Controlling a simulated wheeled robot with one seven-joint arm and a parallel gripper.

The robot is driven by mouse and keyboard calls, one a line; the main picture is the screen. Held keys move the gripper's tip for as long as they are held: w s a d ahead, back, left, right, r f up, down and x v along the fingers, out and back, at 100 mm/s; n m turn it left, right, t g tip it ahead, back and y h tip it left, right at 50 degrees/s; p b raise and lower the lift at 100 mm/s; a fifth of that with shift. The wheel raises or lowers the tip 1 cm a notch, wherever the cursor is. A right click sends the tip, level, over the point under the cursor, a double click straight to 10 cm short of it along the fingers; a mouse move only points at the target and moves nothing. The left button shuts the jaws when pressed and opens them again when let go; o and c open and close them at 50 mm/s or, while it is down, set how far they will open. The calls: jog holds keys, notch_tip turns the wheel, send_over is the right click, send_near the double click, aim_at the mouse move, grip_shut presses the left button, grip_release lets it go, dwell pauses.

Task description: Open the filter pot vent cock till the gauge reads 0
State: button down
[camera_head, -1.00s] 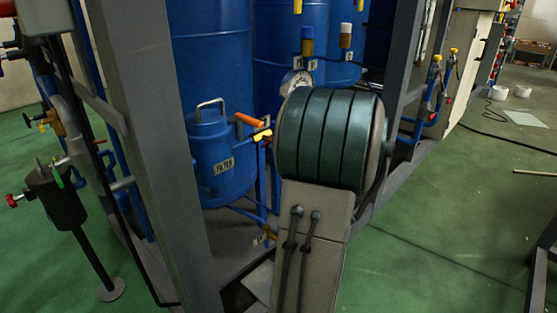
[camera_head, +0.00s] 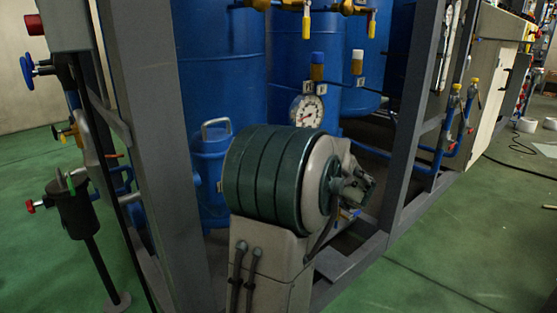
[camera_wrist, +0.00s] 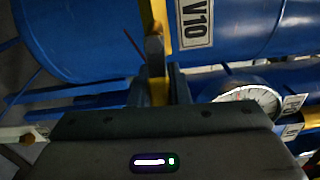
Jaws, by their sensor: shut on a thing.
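The blue filter pot (camera_head: 210,160) stands behind the frame post in the head view, its right side hidden by my arm. The round white gauge (camera_head: 307,111) is above my arm; it also shows in the wrist view (camera_wrist: 256,96), partly cut off. Its needle is too small to read surely. In the wrist view my gripper (camera_wrist: 158,82) is shut on a yellow bar (camera_wrist: 162,18) beside the V10 label (camera_wrist: 194,20). I cannot tell surely that this bar is the vent cock's handle. The cock and my fingertips are hidden behind my arm in the head view.
Grey frame posts (camera_head: 152,150) stand left and right of my arm. Large blue tanks (camera_head: 222,80) rise behind. A dark cylinder on a stand (camera_head: 72,208) is at the left. Open green floor (camera_head: 470,220) lies to the right.

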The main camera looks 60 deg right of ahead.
dwell(0.4)
jog(key=c, duration=1.4)
grip_release()
jog(key=shift+o, duration=0.2)
jog(key=shift+s, duration=0.15)
jog(key=p+v, duration=0.3)
jog(key=v, duration=1)
jog(key=shift+s, duration=0.3)
jog(key=shift+a, duration=0.1)
